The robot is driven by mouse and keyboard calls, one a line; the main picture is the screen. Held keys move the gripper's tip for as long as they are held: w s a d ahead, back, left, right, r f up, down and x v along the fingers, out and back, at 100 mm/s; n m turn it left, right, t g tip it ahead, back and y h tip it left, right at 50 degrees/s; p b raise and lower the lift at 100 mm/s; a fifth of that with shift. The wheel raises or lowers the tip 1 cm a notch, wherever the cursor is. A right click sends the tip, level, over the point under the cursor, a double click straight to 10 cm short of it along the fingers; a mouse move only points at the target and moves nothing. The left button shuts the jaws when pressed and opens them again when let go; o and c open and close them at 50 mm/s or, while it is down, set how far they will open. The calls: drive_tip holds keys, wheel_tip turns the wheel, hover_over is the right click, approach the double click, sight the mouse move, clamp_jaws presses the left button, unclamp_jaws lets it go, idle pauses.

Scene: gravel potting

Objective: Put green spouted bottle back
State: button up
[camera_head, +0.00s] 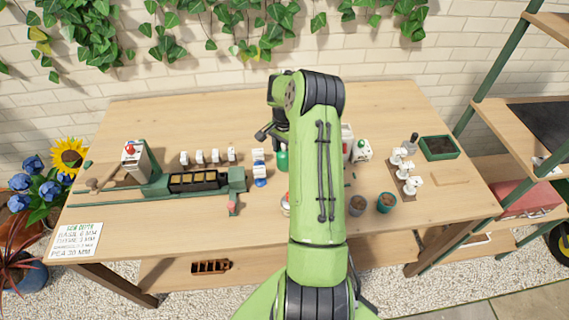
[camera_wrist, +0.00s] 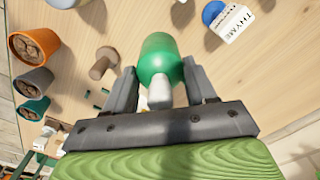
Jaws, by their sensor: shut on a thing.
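The green spouted bottle (camera_wrist: 160,52) is between the two dark fingers of my gripper (camera_wrist: 159,86) in the wrist view, its white spout pointing toward the wrist. The fingers are shut on its sides. In the head view a small part of the green bottle (camera_head: 281,159) shows left of my arm, which hides the rest of it and most of my gripper. I cannot tell whether the bottle's base touches the table.
The wooden table (camera_head: 225,245) has clear room at the front. A green machine (camera_head: 152,184) with a dark tray stands left. Pots (camera_head: 386,202), a rack of white-topped items (camera_head: 404,170) and a green soil tray (camera_head: 438,148) stand right. A thyme-labelled block (camera_wrist: 232,22) is near the bottle.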

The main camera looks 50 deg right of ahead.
drive_tip(key=shift+s+d+f, duration=0.1)
drive_tip(key=shift+f, duration=2.2)
drive_tip(key=o, duration=0.9)
wheel_tip(320, 180, up, 12)
drive_tip(key=shift+r+p, duration=0.1)
drive_tip(key=shift+p, duration=0.25)
drive_tip(key=s+a+r+n+t+h, duration=0.2)
drive_tip(key=a+r+n, duration=0.5)
drive_tip(key=a+r, duration=0.9)
drive_tip(key=s+a+n+t, duration=0.1)
drive_tip(key=s+a+n, duration=0.2)
drive_tip(key=s+a, duration=0.2)
drive_tip(key=s+a+r+n+t+y, duration=0.1)
drive_tip(key=s+a+n, duration=0.2)
drive_tip(key=s+a, duration=0.3)
drive_tip(key=s+a+r+n+t+y, duration=0.1)
drive_tip(key=s+a+n, duration=0.3)
drive_tip(key=s, duration=0.3)
drive_tip(key=shift+a+r+t, duration=0.1)
drive_tip(key=shift+a+t, duration=0.2)
drive_tip(key=shift+a, duration=0.35)
